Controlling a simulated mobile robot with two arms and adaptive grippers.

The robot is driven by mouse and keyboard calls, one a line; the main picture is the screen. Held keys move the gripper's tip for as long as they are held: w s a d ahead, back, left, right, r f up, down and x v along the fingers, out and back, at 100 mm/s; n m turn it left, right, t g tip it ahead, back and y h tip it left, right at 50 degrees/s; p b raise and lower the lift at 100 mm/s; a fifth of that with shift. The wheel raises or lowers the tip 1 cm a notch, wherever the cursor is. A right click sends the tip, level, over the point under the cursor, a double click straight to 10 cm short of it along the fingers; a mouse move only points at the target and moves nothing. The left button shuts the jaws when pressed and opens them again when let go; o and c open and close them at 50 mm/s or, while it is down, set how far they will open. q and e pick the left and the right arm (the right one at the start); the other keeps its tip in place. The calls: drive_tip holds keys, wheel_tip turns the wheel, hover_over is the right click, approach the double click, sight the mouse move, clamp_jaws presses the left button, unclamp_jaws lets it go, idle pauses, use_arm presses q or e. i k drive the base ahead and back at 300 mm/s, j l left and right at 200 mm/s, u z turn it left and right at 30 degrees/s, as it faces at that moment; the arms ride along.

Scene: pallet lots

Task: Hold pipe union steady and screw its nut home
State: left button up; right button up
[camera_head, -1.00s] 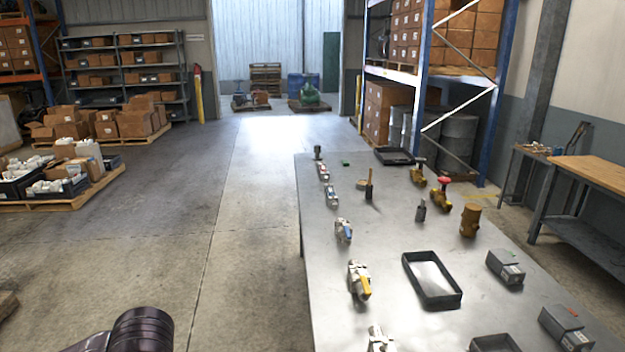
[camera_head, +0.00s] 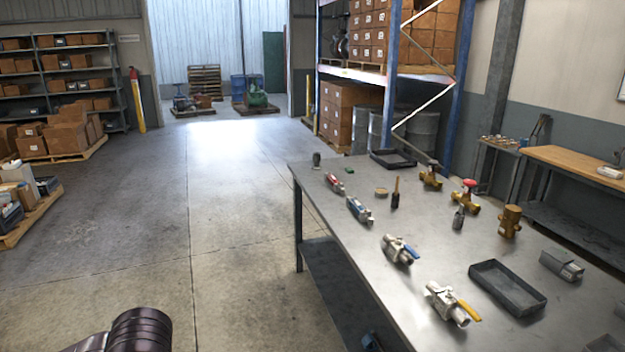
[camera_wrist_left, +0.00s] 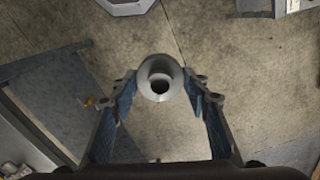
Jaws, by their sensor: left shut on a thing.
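In the left wrist view my left gripper (camera_wrist_left: 163,98) is shut on a grey round fitting (camera_wrist_left: 161,68), which looks like the pipe union. Its round end with a dark bore faces the camera, between the two blue-padded fingers. It is held over the concrete floor, beside a table edge. Its far side is hidden, and I cannot tell a separate nut on it. The head view shows a dark part of my arm at the lower left, but neither gripper. My right gripper is in no view.
A metal table (camera_head: 420,215) on the right carries valves with blue (camera_head: 400,249) and yellow (camera_head: 453,303) handles, a brass fitting (camera_head: 510,221) and a black tray (camera_head: 507,288). Pallets of boxes (camera_head: 68,138) stand at the left. The floor left of the table is clear.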

sight(316, 158)
drive_tip(key=i+j+z, duration=0.1)
drive_tip(key=i+j, duration=0.25)
drive_tip(key=i+j+z, duration=0.15)
drive_tip(key=i+j, duration=0.2)
drive_tip(key=i, duration=0.2)
drive_tip(key=i+j+z, duration=0.1)
drive_tip(key=i+j, duration=0.3)
drive_tip(key=i+j+z, duration=0.1)
drive_tip(key=i+j, duration=0.3)
drive_tip(key=i+j+z, duration=0.1)
drive_tip(key=i+j, duration=0.25)
drive_tip(key=j, duration=0.15)
drive_tip(key=i+j+z, duration=0.15)
drive_tip(key=i+j, duration=0.25)
drive_tip(key=i+j+z, duration=0.1)
drive_tip(key=i+j, duration=0.2)
drive_tip(key=j, duration=0.35)
drive_tip(key=i+j, duration=0.1)
drive_tip(key=j, duration=0.3)
drive_tip(key=i+j+z, duration=0.15)
drive_tip(key=j, duration=0.25)
